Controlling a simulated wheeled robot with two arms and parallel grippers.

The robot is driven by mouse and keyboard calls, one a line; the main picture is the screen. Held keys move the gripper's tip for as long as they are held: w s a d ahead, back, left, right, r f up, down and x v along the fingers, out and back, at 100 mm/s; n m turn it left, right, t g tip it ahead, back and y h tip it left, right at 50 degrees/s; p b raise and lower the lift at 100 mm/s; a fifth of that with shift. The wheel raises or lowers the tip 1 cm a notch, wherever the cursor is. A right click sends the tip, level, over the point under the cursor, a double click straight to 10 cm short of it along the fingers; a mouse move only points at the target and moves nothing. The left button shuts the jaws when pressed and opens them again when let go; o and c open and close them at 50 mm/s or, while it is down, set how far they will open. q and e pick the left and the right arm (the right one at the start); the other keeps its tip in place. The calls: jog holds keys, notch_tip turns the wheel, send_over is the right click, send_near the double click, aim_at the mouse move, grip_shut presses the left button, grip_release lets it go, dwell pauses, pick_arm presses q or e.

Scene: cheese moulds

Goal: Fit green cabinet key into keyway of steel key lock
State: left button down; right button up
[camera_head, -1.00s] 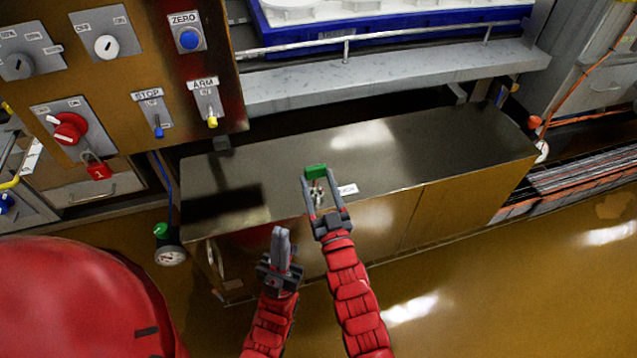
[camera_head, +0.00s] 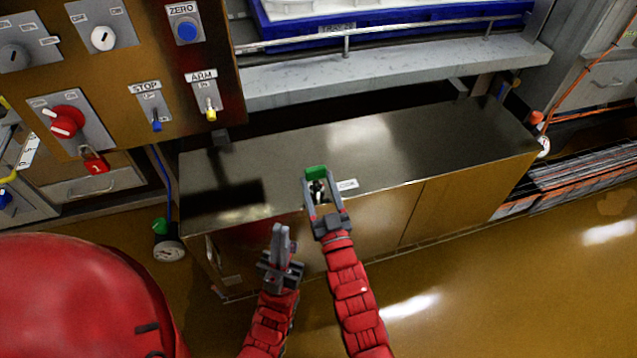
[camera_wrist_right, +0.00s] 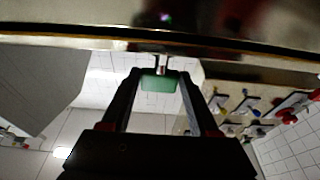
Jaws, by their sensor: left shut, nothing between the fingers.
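The green cabinet key (camera_head: 316,172) is between the fingertips of my right gripper (camera_head: 317,175), which is shut on its green head. In the right wrist view the green head (camera_wrist_right: 159,83) sits between both fingers, and a short metal shaft points up toward a pale edge. The small metal and dark piece seen between the fingers in the head view (camera_head: 318,191) looks like the steel key lock, partly hidden by the gripper. Whether the shaft touches the keyway cannot be told. My left gripper (camera_head: 280,238) is shut and empty, lower and to the left.
A low brown metal cabinet (camera_head: 420,160) spans the middle, with a white label (camera_head: 347,185) beside the gripper. A control panel (camera_head: 130,70) with switches hangs at upper left. A grey shelf (camera_head: 400,80) lies behind. The floor at lower right is clear.

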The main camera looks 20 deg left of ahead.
jog(key=o, duration=0.5)
jog(key=shift+o, duration=0.2)
jog(key=p+v, duration=0.1)
jog(key=v, duration=1.6)
jog(key=shift+s, duration=0.15)
jog(key=shift+d, duration=0.15)
